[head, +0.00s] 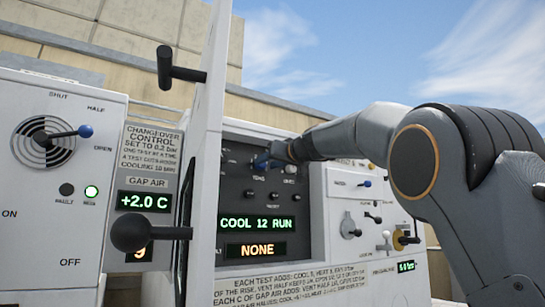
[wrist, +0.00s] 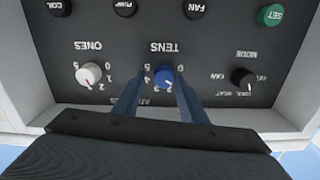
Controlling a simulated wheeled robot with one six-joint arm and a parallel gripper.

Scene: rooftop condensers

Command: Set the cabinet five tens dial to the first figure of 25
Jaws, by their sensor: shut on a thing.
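The tens dial is a blue knob (wrist: 164,77) on a dark panel, labelled TENS and ringed by small figures, upside down in the wrist view. My gripper (wrist: 164,84) is shut on this knob, one finger on each side. In the head view my gripper (head: 270,157) reaches the upper part of the recessed panel, and the blue knob (head: 261,161) shows only partly. The knob's light pointer mark is too small to read surely against the figures.
Beside the knob are a white ones dial (wrist: 89,74) and a black mode dial (wrist: 242,77). A green SET button (wrist: 271,14) and black buttons line the panel. An open white door (head: 205,150) stands left of the recess. Displays read COOL 12 RUN (head: 256,224) and NONE (head: 256,250).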

